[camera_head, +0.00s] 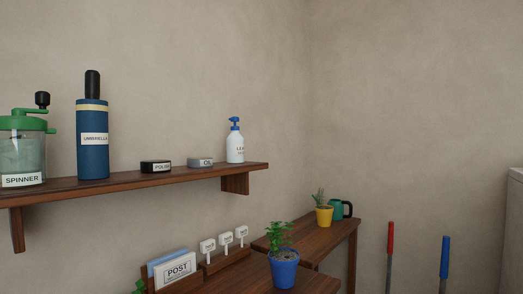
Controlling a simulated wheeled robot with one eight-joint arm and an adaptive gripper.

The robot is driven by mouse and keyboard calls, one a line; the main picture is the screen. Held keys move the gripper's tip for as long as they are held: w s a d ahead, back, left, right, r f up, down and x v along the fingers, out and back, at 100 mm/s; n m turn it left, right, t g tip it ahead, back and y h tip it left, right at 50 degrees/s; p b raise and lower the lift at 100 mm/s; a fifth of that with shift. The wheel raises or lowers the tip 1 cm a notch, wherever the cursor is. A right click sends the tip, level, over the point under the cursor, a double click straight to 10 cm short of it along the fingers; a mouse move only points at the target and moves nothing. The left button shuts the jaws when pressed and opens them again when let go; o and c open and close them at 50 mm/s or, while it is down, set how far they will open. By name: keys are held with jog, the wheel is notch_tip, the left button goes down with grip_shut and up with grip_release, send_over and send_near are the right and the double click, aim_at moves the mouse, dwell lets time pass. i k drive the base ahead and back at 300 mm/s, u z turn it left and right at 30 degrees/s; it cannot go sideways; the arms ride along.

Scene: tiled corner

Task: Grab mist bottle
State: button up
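A white bottle (235,148) with a blue pump or spray top stands upright at the right end of the wooden wall shelf (130,182). Its label is too small to read fully, so I cannot tell for sure that it is the mist bottle. No other spray bottle shows. My gripper is not in view.
On the shelf are a green-topped spinner (23,150), a blue umbrella cylinder (92,140) and two small boxes, polish (155,167) and oil (200,162). Below are a blue-potted plant (283,272), yellow-potted plant (324,215), green mug (337,209) and post holder (175,270).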

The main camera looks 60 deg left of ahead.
aim_at(234, 142)
jog(key=i, duration=0.35)
jog(key=u, duration=2.55)
jog(key=i, duration=0.5)
jog(key=z, duration=0.05)
